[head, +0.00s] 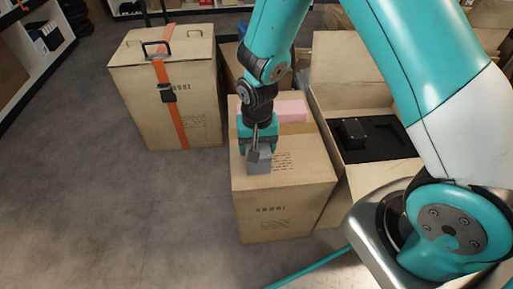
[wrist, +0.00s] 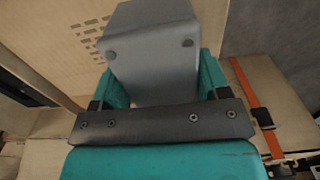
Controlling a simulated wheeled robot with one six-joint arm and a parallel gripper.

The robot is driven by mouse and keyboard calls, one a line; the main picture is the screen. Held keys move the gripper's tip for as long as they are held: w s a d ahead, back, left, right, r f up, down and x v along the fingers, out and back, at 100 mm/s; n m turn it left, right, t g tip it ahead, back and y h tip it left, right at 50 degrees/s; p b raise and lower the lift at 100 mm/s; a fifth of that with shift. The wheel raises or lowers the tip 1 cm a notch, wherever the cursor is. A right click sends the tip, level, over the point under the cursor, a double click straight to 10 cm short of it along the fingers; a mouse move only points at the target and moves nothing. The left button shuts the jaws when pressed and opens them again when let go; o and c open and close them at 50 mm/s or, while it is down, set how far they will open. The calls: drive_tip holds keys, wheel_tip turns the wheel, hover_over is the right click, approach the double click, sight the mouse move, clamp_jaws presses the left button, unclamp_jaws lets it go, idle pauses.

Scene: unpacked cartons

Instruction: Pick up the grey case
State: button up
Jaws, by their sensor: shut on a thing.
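The grey case (head: 259,162) is a small box held in my gripper (head: 260,150), over the top of a closed cardboard carton (head: 285,205). In the wrist view the grey case (wrist: 152,55) fills the space between the teal fingers of my gripper (wrist: 155,85), which is shut on it. The head view does not clearly show whether the case touches the carton top.
A pink item (head: 291,110) lies behind the case. An open carton (head: 350,65) with black foam and a black item (head: 352,132) stands to the right. A tall carton (head: 200,95) with an orange strap stands left. Grey floor (head: 110,220) is clear at front left.

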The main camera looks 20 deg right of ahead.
wheel_tip(320, 180, up, 20)
drive_tip(key=p, duration=0.7)
